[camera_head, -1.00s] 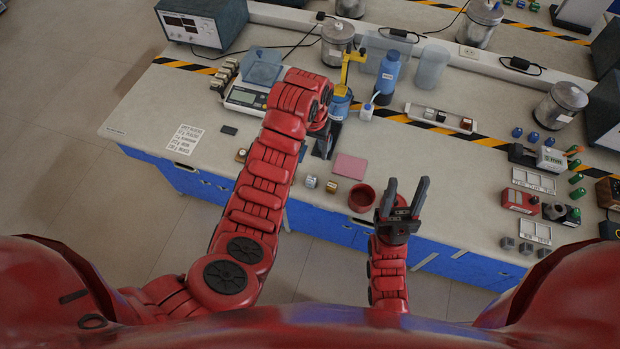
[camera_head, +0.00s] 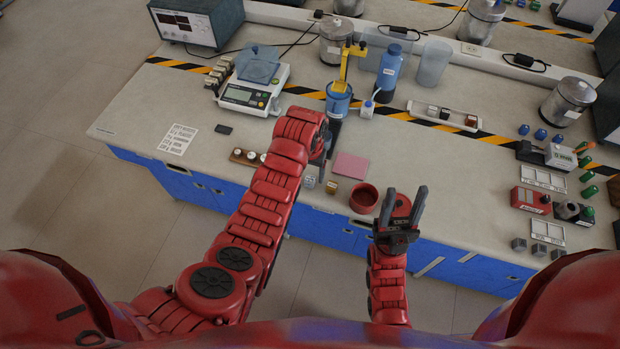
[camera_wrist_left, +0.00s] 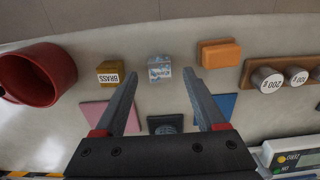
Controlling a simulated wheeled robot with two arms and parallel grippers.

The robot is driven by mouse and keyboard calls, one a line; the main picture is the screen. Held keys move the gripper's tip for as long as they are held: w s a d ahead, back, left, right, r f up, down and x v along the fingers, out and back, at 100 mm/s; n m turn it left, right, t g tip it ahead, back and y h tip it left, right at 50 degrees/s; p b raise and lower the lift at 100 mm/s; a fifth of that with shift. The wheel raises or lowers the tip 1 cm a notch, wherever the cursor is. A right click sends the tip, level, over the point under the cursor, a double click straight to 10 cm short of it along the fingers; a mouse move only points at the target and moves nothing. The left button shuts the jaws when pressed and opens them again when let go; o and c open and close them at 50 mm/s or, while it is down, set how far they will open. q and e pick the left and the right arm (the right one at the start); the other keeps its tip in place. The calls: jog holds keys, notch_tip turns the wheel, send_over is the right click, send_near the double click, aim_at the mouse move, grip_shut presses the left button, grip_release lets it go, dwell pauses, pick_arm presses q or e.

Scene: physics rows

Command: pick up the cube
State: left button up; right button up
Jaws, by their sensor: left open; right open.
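A small silvery, mottled cube (camera_head: 309,182) sits near the front edge of the bench. In the left wrist view the silvery cube (camera_wrist_left: 159,68) shows between and just beyond my left fingertips. A brass-coloured cube (camera_head: 331,187) labelled BRASS stands beside it; it also shows in the left wrist view (camera_wrist_left: 108,73), outside the fingers. My left gripper (camera_wrist_left: 160,76) is open and empty; in the head view my own arm partly hides it. Whether the fingers are level with the silvery cube I cannot tell. My right gripper (camera_head: 404,198) is open and empty near the bench front.
An orange block (camera_wrist_left: 219,53) and a wooden weight rack (camera_wrist_left: 249,76) lie on the other side. A scale (camera_head: 249,97) and a blue beaker (camera_head: 338,102) stand farther back.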

aim_at(310, 181)
pick_arm(q)
jog(key=shift+f+p, duration=0.3)
jog(key=shift+f, duration=1)
grip_shut()
